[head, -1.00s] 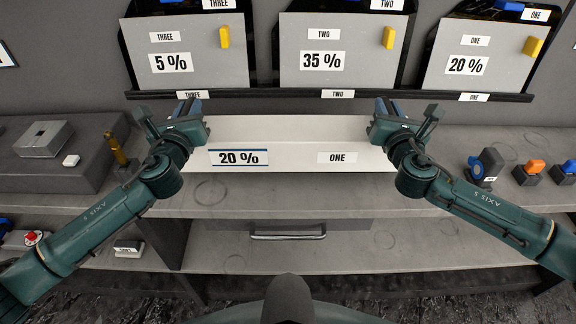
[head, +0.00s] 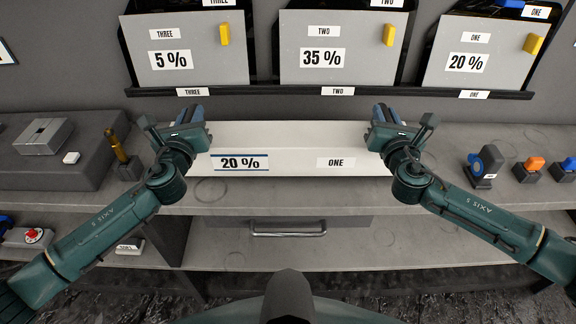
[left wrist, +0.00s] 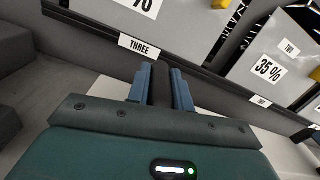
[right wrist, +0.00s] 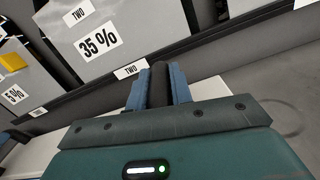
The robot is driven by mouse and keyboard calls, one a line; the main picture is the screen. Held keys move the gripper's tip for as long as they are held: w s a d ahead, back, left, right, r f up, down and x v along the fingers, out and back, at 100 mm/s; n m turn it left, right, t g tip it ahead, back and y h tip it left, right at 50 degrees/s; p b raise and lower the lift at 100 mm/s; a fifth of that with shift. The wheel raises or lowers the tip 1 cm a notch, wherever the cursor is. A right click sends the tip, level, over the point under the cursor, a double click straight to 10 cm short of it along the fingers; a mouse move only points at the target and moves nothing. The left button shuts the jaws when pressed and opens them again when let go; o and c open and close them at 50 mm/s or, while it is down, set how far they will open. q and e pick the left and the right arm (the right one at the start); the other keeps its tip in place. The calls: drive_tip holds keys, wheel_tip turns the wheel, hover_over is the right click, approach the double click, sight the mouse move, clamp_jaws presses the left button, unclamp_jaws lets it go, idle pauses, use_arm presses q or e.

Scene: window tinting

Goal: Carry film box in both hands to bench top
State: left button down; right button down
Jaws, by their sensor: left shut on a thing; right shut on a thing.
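The film box (head: 290,138) is a long white box with a "20 %" label and a "ONE" label on its front. In the head view it lies level across the middle, over the bench top (head: 300,203). My left gripper (head: 188,116) is shut at the box's left end and my right gripper (head: 382,114) at its right end. The wrist views show each pair of blue fingers, left (left wrist: 161,88) and right (right wrist: 158,86), closed around a dark upright piece at the box end. Whether the box's underside touches the bench is hidden.
Behind the box a ledge (head: 330,91) carries grey panels marked 5 %, 35 % and 20 %. A grey block (head: 50,155) with a brass tool (head: 117,147) stands at left. Small holders with blue and orange tools (head: 535,166) stand at right. A drawer handle (head: 288,229) is below.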

use_arm(q)
drive_tip(key=shift+w+a+f, duration=0.1)
drive_tip(key=shift+f, duration=0.5)
use_arm(e)
drive_tip(key=shift+f, duration=0.7)
use_arm(q)
drive_tip(key=c, duration=1.6)
unclamp_jaws()
drive_tip(key=shift+f, duration=0.15)
use_arm(e)
drive_tip(key=c, duration=1.6)
unclamp_jaws()
drive_tip(key=shift+f, duration=0.2)
use_arm(q)
drive_tip(key=shift+o, duration=1)
drive_tip(key=shift+s, duration=0.2)
use_arm(e)
drive_tip(key=shift+o, duration=1)
drive_tip(key=shift+s+r, duration=0.1)
use_arm(q)
drive_tip(key=shift+o, duration=0.8)
use_arm(e)
drive_tip(key=shift+o, duration=0.7)
use_arm(q)
drive_tip(key=shift+s, duration=0.1)
